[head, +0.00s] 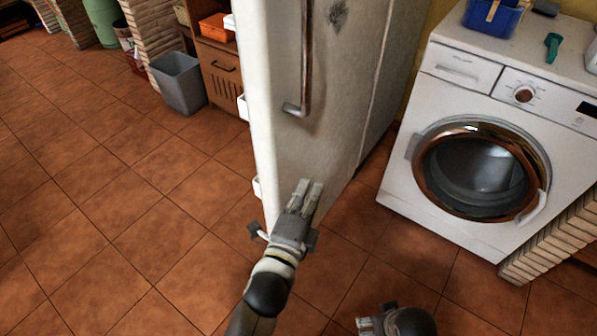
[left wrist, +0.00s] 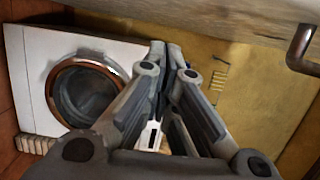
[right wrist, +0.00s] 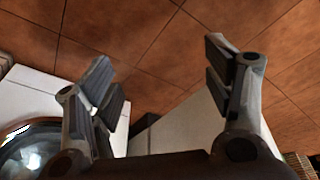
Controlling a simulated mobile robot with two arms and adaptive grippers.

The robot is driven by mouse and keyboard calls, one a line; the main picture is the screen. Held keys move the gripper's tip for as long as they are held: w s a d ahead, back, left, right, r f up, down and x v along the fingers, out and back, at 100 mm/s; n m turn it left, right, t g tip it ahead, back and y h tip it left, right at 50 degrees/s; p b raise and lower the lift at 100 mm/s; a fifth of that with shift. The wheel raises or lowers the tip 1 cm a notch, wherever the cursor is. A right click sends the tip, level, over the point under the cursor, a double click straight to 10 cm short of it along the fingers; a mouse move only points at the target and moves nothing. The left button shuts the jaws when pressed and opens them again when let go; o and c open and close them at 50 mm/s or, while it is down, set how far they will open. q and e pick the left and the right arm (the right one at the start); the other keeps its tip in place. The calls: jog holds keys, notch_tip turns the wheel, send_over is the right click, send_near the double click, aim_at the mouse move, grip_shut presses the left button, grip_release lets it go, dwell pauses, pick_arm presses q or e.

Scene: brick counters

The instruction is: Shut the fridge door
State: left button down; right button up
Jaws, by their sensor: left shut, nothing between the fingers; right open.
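The fridge door (head: 290,160) is a tall off-white panel standing swung open in the head view, with its handle side toward me. A dark metal handle (head: 307,60) runs down its outer face, and white inner shelves (head: 243,107) show past its left edge. My left gripper (head: 303,187) is shut and empty, in front of the door's lower outer face, below the handle; I cannot tell whether it touches. The left wrist view shows the handle (left wrist: 300,45) at upper right, apart from the fingers (left wrist: 165,50). My right gripper (right wrist: 160,62) is open and empty, low over the floor.
A white washing machine (head: 400,165) stands right of the door, with a blue basket (head: 492,18) and a green tool (head: 552,47) on top. A grey bin (head: 180,82) and wooden cabinet (head: 220,72) stand behind left. The tiled floor (head: 110,190) at left is clear.

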pick_arm(q)
jog(key=w+a, duration=0.2)
jog(key=w, duration=0.3)
jog(key=shift+w, duration=0.4)
pick_arm(e)
jog(key=shift+w+r, duration=0.1)
jog(key=shift+r, duration=0.75)
pick_arm(q)
jog(key=shift+a, duration=0.15)
